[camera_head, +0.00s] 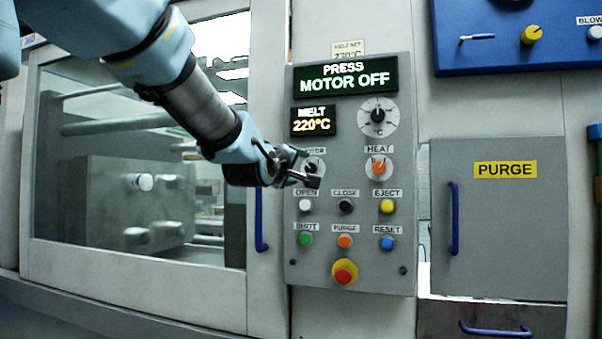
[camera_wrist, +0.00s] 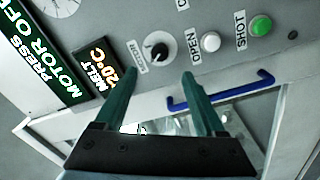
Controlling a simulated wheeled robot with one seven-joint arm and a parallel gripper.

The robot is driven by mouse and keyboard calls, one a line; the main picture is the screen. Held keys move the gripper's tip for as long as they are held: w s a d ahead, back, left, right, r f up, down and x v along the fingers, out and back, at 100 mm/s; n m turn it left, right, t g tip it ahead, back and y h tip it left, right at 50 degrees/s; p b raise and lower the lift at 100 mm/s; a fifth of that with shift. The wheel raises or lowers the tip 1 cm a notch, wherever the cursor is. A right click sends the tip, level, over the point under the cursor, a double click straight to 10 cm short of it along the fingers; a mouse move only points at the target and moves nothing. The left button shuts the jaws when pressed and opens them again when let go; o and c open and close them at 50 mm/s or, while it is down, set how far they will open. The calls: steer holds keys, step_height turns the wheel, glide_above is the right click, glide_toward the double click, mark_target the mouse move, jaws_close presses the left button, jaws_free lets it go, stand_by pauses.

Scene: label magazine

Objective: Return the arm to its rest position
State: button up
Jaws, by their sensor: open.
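My arm reaches in from the upper left in the head view. My gripper (camera_head: 312,176) is in front of the upper left part of the grey control panel (camera_head: 345,275), close to the motor knob (camera_head: 312,162). In the wrist view my gripper (camera_wrist: 160,82) shows two green fingers spread apart with nothing between them. The black motor knob (camera_wrist: 156,47) lies just beyond the fingertips there, its pointer visible. From these views I cannot tell whether a fingertip touches it. The panel display (camera_head: 345,78) reads "PRESS MOTOR OFF".
Labelled buttons, a heat knob (camera_head: 379,167) and a red stop button (camera_head: 344,272) are on the panel. A blue door handle (camera_head: 261,220) stands out left of the panel. A windowed door (camera_head: 140,180) lies behind my arm. A purge cover (camera_head: 500,240) is at right.

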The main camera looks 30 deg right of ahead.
steer(key=shift+s+a, duration=0.1)
steer(key=shift+s, duration=0.05)
steer(key=shift+f, duration=0.1)
stand_by(0.3)
steer(key=w+a+f+m+g+y+p, duration=0.3)
steer(key=a+f+y, duration=0.5)
steer(key=a+f, duration=1.15)
steer(key=s+a+f+m+g+y+p, duration=0.1)
steer(key=s+a+f+g, duration=0.3)
steer(key=a, duration=0.5)
steer(key=s+a+f+m+g+y+p, duration=0.1)
steer(key=s+a+f+g+y+p, duration=0.2)
steer(key=s+a+f, duration=0.5)
steer(key=s+g, duration=0.1)
steer(key=s, duration=0.1)
steer(key=shift+s+a+f, duration=0.35)
steer(key=shift+s+f, duration=0.05)
